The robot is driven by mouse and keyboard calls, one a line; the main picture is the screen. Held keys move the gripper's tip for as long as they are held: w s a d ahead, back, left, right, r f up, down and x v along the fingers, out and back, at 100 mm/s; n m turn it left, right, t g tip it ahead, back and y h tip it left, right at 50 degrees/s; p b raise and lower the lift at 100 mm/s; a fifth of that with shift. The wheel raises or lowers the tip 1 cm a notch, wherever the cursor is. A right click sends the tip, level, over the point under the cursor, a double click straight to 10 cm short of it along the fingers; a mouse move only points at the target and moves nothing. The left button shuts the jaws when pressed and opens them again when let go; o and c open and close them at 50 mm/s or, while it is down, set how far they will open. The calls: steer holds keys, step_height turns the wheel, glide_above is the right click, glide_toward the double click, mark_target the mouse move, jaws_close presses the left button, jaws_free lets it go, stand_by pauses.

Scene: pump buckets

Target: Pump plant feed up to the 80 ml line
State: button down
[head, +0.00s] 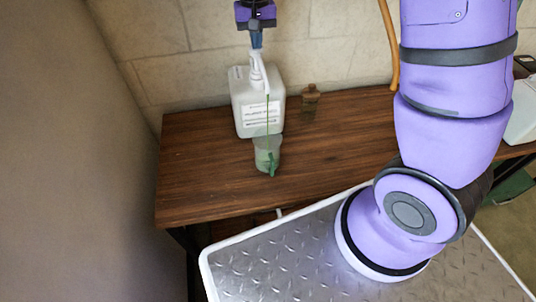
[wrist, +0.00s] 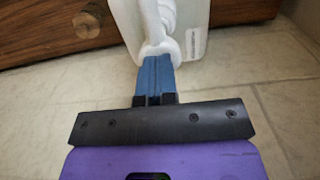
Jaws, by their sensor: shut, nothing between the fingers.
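A white jug (head: 243,105) with a printed label and a white pump (head: 257,72) on top stands on the wooden table. My gripper (head: 256,45) is above the pump, pointing down, with its blue fingers shut and nothing between them. In the wrist view the fingertips (wrist: 155,62) are at the white pump head (wrist: 160,42) and appear to touch it. A clear cup (head: 267,153) with green in it stands in front of the jug, below the spout. A thin green line runs down from the spout towards the cup. The liquid level against the cup's marks is too small to read.
A small brown bottle (head: 310,101) stands right of the jug. The wooden table (head: 200,170) is clear to the left and right of the cup. A stone-block wall (head: 330,45) is close behind. A white object (head: 523,115) is at the far right.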

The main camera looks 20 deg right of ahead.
steer(key=shift+f, duration=1.4)
steer(key=shift+r, duration=0.1)
stand_by(0.3)
steer(key=shift+r, duration=2.2)
steer(key=shift+r, duration=2.5)
